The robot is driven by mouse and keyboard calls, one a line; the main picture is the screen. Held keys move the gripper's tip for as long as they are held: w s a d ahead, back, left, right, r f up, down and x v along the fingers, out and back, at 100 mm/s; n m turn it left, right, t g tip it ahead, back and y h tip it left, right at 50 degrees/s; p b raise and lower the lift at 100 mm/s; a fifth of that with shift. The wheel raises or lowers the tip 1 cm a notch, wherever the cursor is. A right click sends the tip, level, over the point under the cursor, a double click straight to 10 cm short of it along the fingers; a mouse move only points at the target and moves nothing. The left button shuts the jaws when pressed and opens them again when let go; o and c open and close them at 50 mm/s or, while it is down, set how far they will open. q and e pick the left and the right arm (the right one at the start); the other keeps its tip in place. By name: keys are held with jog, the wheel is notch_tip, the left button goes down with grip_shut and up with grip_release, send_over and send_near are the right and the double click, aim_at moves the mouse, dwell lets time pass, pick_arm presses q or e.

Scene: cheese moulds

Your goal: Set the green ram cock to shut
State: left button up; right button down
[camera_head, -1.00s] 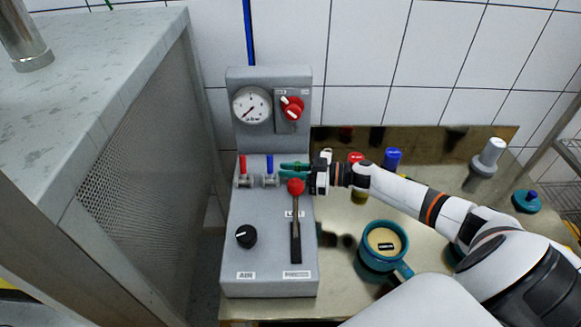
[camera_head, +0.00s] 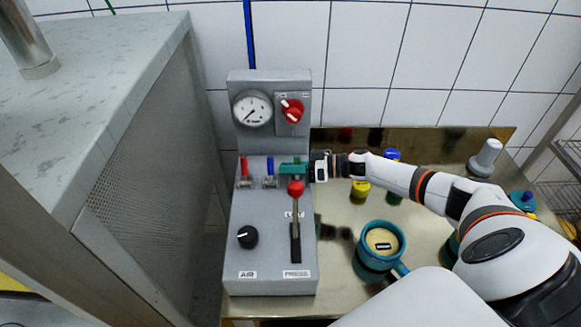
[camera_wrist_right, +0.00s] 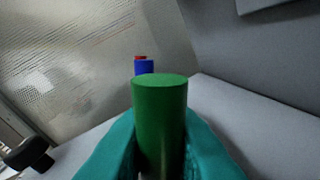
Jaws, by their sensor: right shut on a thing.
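The green ram cock (camera_head: 297,158) is at the right end of the row of cocks on the grey press console (camera_head: 265,215). My right gripper (camera_head: 291,168) reaches in from the right with its teal fingers around the green handle. In the right wrist view the green handle (camera_wrist_right: 160,110) stands as a cylinder between the teal fingers (camera_wrist_right: 110,155), shut on it. The cock's body and the lower handle are hidden by the fingers. My left gripper is not in view.
Red (camera_head: 244,168) and blue (camera_head: 270,167) cocks stand to the left. A lever with a red knob (camera_head: 295,188) is just in front of the gripper. A gauge (camera_head: 252,109) and red dial (camera_head: 292,111) are above. A teal mug-like mould (camera_head: 380,260) stands right on the metal table.

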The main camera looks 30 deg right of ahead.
jog(key=shift+r, duration=0.1)
jog(key=c, duration=1.4)
grip_release()
jog(key=shift+o, duration=0.2)
jog(key=b+v, duration=0.4)
jog(key=v, duration=0.8)
